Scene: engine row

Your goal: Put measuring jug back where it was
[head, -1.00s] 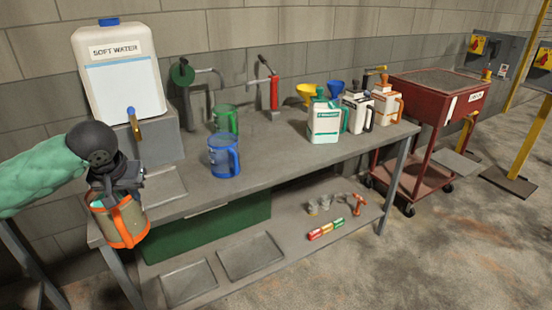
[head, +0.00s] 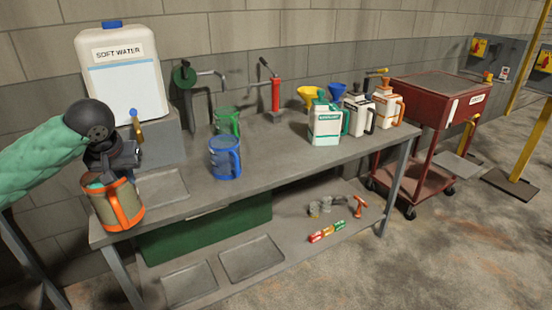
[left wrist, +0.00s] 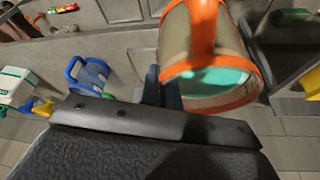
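A clear measuring jug (head: 103,210) with an orange rim, base and handle is at the left end of the workbench (head: 290,165). My left gripper (head: 112,176) is at the jug's top and holds it near the bench's left front corner. I cannot tell whether its base touches the bench. In the left wrist view the jug (left wrist: 174,36) is beside the dark fingers (left wrist: 162,88), with teal liquid inside; the exact grip is partly hidden. A blue jug (head: 224,158) and a green jug (head: 226,120) stand on the bench. My right gripper is out of view.
The soft water tank (head: 122,75) stands on a grey block behind the held jug, with a shallow tray (head: 162,186) before it. Bottles (head: 326,124) and funnels crowd the bench's right end. A red cart (head: 425,100) stands beyond. The bench's front middle is clear.

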